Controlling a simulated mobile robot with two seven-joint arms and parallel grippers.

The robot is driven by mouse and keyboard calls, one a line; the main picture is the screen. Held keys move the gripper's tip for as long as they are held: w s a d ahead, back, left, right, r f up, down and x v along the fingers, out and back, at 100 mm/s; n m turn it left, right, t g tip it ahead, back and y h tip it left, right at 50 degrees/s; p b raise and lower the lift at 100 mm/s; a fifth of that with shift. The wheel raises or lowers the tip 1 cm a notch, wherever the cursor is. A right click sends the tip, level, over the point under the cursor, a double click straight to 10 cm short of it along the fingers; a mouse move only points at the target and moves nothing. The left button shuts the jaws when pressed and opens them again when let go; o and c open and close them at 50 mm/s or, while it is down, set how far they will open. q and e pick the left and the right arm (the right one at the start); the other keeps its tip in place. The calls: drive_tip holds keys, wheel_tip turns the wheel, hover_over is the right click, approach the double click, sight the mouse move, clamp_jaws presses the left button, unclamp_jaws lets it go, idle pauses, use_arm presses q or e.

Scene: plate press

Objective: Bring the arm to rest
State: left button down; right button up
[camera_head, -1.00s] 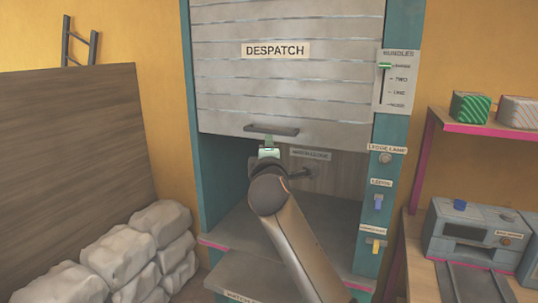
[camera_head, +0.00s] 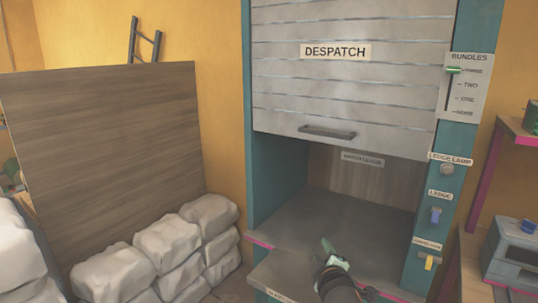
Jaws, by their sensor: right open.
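My right gripper (camera_head: 329,248) points up and away, low in the view, over the front of the despatch ledge (camera_head: 335,223). It is open and I see nothing held in it. It is apart from the shutter handle (camera_head: 327,132). The grey slatted despatch shutter (camera_head: 345,90) hangs partly raised, with its bottom edge above the open bay. My left gripper is out of view.
Teal posts (camera_head: 428,200) flank the bay; the right one carries a blue switch (camera_head: 435,215), a yellow switch (camera_head: 429,262) and a lamp (camera_head: 447,169). Pale sacks (camera_head: 170,240) are stacked at the left before a wooden panel (camera_head: 100,140). A grey machine (camera_head: 512,255) stands far right.

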drive_tip(key=s+d+f+m+g+y, duration=0.2)
drive_tip(key=s+f+m+g, duration=0.35)
drive_tip(key=s+f, duration=1.85)
drive_tip(key=s+f+m+y, duration=0.1)
drive_tip(key=s+f+m, duration=0.3)
drive_tip(key=s, duration=0.7)
drive_tip(key=shift+s+d+m, duration=0.25)
drive_tip(key=shift+d+m, duration=0.15)
drive_tip(key=shift+m, duration=0.15)
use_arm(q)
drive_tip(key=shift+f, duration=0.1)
use_arm(e)
drive_tip(key=shift+w+f, duration=0.1)
